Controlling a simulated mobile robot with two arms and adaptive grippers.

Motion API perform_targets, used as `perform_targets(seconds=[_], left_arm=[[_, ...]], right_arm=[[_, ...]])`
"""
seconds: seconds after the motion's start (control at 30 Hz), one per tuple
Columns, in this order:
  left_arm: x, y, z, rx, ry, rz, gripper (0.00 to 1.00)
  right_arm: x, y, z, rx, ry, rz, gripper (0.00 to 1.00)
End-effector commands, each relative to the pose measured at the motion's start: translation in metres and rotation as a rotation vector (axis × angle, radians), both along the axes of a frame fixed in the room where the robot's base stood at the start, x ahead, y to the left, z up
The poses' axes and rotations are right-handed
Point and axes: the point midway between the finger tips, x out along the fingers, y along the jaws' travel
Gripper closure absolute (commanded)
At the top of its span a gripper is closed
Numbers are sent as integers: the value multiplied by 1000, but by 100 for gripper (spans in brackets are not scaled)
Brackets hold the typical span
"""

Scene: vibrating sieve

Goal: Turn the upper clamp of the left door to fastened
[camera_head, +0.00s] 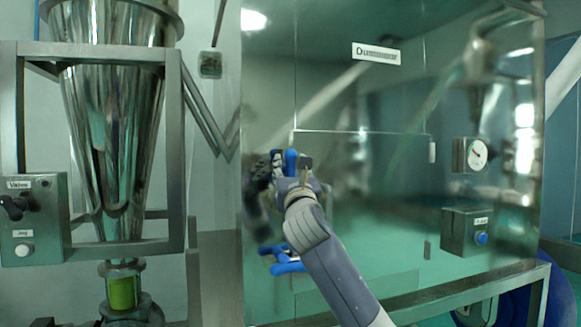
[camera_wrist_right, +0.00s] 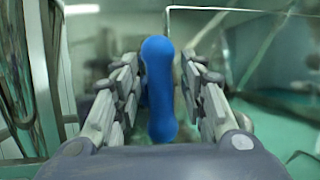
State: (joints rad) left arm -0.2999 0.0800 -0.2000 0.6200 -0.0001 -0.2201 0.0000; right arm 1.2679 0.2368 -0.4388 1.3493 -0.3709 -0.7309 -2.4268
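The upper clamp (camera_head: 291,161) of the left door has a blue handle, partly hidden by my right gripper (camera_head: 276,168) in the head view. In the right wrist view the blue handle (camera_wrist_right: 160,90) stands upright between the two fingers of my right gripper (camera_wrist_right: 160,88). The fingers are spread on either side of it, with narrow gaps visible. The left door (camera_head: 360,220) is a shiny panel on the steel cabinet and looks closed. A lower blue clamp (camera_head: 284,262) sits below, left of my forearm. My left gripper is not in view.
A steel hopper (camera_head: 112,120) in a frame stands at the left, with a valve box (camera_head: 35,220) beside it. A gauge (camera_head: 477,154) and a button box (camera_head: 468,231) stick out at the cabinet's right. The door front around the clamps is otherwise clear.

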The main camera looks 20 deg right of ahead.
Motion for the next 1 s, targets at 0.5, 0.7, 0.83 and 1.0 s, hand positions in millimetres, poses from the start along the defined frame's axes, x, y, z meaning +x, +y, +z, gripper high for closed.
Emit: perform_targets(seconds=[0.5, 0.7, 0.83, 1.0], left_arm=[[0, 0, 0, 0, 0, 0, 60], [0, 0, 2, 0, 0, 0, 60], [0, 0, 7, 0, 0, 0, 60], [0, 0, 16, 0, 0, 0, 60]], right_arm=[[0, -1, 0, -1, 0, -1, 100], [0, -1, 1, 16, -1, -2, 100], [0, -1, 2, 57, 2, -3, 100], [0, -2, 4, 161, 5, -2, 100]])
